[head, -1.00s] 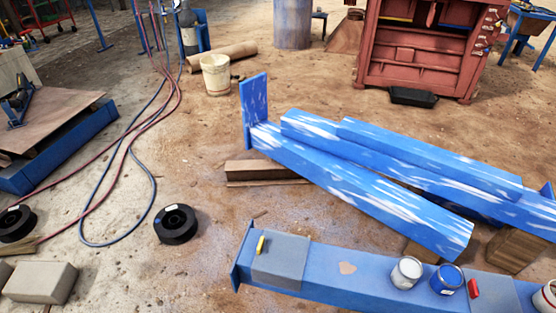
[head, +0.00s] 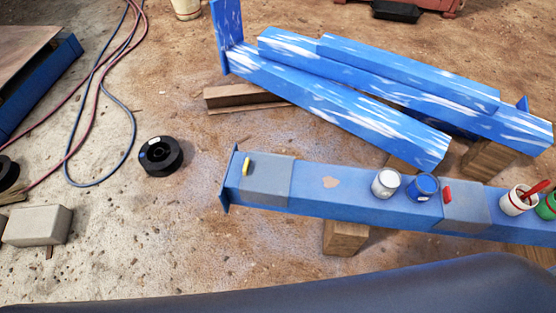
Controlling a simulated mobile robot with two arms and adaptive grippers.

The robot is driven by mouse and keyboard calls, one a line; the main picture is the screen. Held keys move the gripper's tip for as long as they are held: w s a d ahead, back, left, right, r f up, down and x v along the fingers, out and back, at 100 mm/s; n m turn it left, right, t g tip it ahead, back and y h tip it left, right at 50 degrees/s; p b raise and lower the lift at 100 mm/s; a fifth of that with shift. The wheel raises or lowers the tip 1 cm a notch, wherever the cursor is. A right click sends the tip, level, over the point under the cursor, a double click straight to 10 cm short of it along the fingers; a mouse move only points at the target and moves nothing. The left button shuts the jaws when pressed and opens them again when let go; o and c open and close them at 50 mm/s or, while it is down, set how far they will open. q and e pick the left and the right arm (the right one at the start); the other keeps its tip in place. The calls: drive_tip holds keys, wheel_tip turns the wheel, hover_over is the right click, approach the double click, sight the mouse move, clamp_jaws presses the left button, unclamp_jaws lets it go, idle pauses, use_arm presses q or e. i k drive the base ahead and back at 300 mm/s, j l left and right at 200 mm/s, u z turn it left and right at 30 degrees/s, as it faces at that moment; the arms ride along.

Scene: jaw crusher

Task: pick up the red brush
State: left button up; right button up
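A red brush handle (head: 537,189) leans in a white paint can (head: 517,200) at the right end of the near blue beam (head: 350,202). Its lower end is hidden inside the can. A small red object (head: 447,195) lies on the beam right of the blue paint can (head: 423,187); it is too small to tell whether it is also a brush. Neither of my grippers shows in the head view.
A white can (head: 386,183), a green can (head: 547,205) and a small yellow object (head: 247,166) are on the beam. More blue beams (head: 340,110) lie behind it. A black spool (head: 160,156) and hoses (head: 95,100) lie left. A dark blue surface (head: 400,290) fills the bottom edge.

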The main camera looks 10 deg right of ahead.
sight(542, 185)
drive_tip(key=z, duration=2.25)
